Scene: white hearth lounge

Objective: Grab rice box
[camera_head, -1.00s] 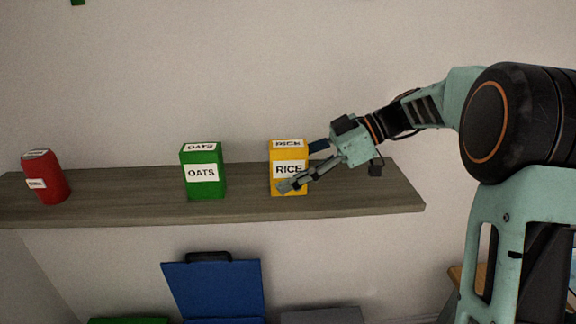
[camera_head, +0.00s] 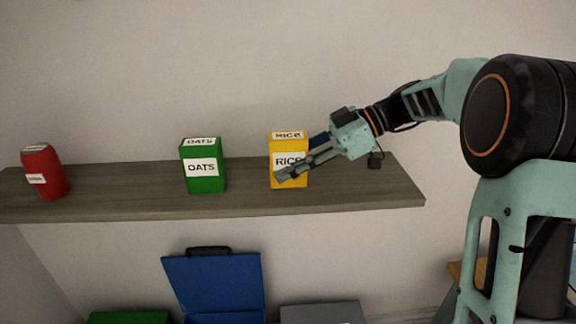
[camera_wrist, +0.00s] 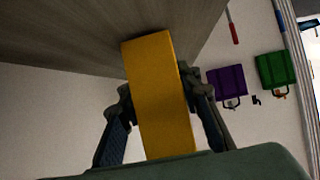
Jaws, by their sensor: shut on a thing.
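The rice box (camera_head: 274,155) is a yellow box with white labels reading RICE, upright at the right part of the grey wooden shelf (camera_head: 120,205). My gripper (camera_head: 296,165) reaches it from the right, with one finger across its front and the other behind it. In the wrist view, the yellow box (camera_wrist: 160,95) stands between the two fingers, and my gripper (camera_wrist: 163,115) is shut on it. Part of the front label is hidden by the finger. I cannot tell whether its base is clear of the shelf.
A green oats box (camera_head: 203,180) stands left of the rice box with a gap between them. A red can (camera_head: 46,172) is at the far left. An open blue case (camera_head: 215,280) is below the shelf. The shelf's right end is clear.

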